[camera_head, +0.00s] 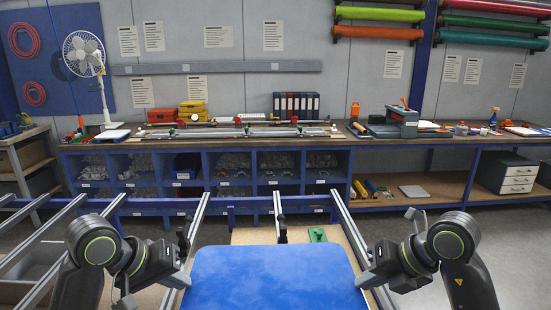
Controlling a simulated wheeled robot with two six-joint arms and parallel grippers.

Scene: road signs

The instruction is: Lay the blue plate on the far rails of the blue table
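The blue plate (272,280) is flat, with rounded far corners, at the bottom centre; its near edge is cut off by the frame. My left gripper (184,273) is at its left edge and my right gripper (366,275) at its right edge. Both appear shut on these edges, though the fingertips are small and dark. The blue table (150,206) has a blue far beam and several silver rails running away from me. One far rail (350,225) shows at the right, another (198,218) at the left. The plate hides the table's near middle.
A long workbench (240,143) with blue shelving stands behind the table, with tools on top. A small green part (317,235) lies on a wooden board (260,236) beyond the plate. A dark upright piece (282,230) stands by the middle rail. Open floor (480,225) shows at right.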

